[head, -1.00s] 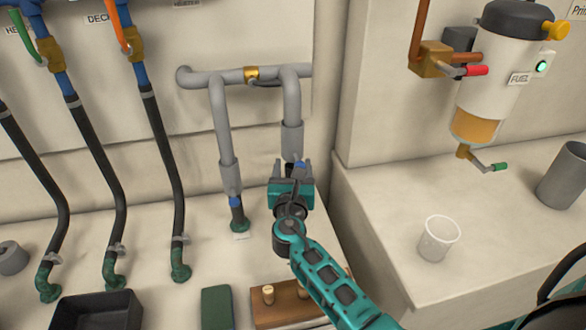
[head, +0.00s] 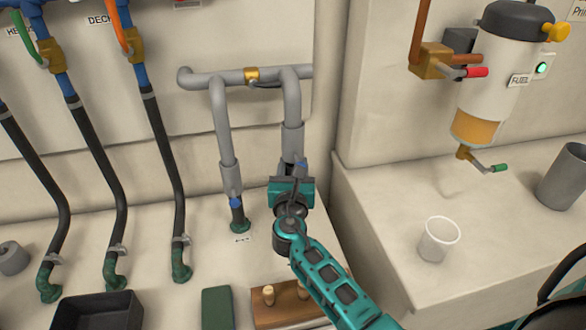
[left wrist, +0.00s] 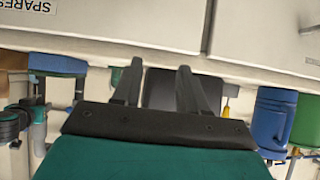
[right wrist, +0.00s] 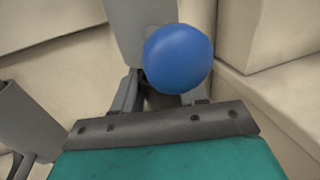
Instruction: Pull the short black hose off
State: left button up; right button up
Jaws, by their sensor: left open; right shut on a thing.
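Two grey pipes come down from a horizontal grey pipe in the head view. The left one ends in a short black stub (head: 238,217) with a blue knob, seated in a green fitting. My right gripper (head: 292,168) is shut at the lower end of the right one, just under its grey sleeve (head: 292,140). What it holds is mostly hidden; it appears to be the short black hose. A blue knob (right wrist: 179,58) covers the space between the fingers in the right wrist view. My left gripper (left wrist: 160,68) is open and empty, away from the hoses.
Long black hoses (head: 165,150) stand at left. A dark tray (head: 97,310), a green block (head: 217,308) and a wooden block with pegs (head: 285,304) lie in front.

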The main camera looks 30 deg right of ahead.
jog(key=shift+r+p, duration=0.3)
jog(key=shift+r, duration=0.7)
jog(key=s+a, duration=0.2)
jog(key=s, duration=0.6)
jog(key=shift+s, duration=0.35)
dwell(0.9)
